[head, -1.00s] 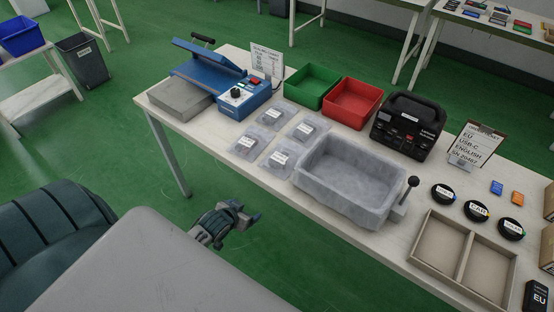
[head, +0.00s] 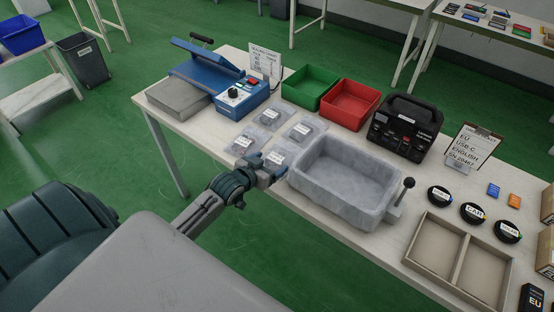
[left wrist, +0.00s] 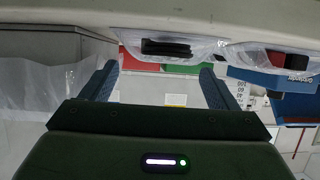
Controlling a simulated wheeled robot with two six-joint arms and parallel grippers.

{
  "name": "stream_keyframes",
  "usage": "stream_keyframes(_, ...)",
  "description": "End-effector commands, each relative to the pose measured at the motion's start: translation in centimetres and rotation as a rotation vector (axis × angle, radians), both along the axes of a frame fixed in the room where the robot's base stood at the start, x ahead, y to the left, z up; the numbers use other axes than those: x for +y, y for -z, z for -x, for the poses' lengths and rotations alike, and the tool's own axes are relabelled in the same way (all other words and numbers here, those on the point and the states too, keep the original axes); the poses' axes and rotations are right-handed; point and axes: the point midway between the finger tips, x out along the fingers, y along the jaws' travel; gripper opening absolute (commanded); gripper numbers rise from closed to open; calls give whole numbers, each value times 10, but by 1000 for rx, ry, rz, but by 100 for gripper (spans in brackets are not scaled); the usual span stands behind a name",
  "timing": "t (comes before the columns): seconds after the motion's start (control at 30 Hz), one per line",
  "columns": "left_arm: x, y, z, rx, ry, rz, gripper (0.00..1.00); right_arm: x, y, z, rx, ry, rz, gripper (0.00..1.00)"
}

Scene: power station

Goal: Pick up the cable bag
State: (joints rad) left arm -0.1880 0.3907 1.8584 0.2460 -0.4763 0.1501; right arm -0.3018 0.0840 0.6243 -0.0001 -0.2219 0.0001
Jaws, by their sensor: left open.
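Several clear plastic bags with white labels lie on the workbench in the head view: one at the back (head: 268,117), one at right (head: 305,129), one at left (head: 242,144) and one at the front (head: 280,156). The labels are too small to read, so I cannot tell which is the cable bag. My left gripper (head: 266,165) is open and empty at the bench's front edge, beside the front bag and partly covering it. In the left wrist view its fingers (left wrist: 158,82) are apart, with a clear bag holding a dark item (left wrist: 168,46) beyond them. My right gripper is not in view.
A grey basin (head: 345,186) with a lever stands just right of my left gripper. A blue sealing machine (head: 238,95) is at the back left. Green (head: 310,84) and red (head: 350,100) bins and a black device (head: 405,125) stand behind. A divided tray (head: 435,245) is at right.

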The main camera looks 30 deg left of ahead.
Motion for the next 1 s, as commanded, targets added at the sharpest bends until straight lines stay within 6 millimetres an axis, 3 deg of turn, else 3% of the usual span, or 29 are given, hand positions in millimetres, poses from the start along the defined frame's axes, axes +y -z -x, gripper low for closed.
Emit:
stream_keyframes(0.4, 5, 19, -44, -1, -2, 2, 82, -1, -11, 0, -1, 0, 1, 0)
stream_keyframes(0.7, 5, 22, -48, 0, 0, 0, 82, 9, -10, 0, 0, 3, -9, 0)
stream_keyframes(0.97, 5, 22, -47, 0, 0, 0, 33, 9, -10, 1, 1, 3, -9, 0)
stream_keyframes(1.0, 5, 22, -47, -1, 0, 0, 33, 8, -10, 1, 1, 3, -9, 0)
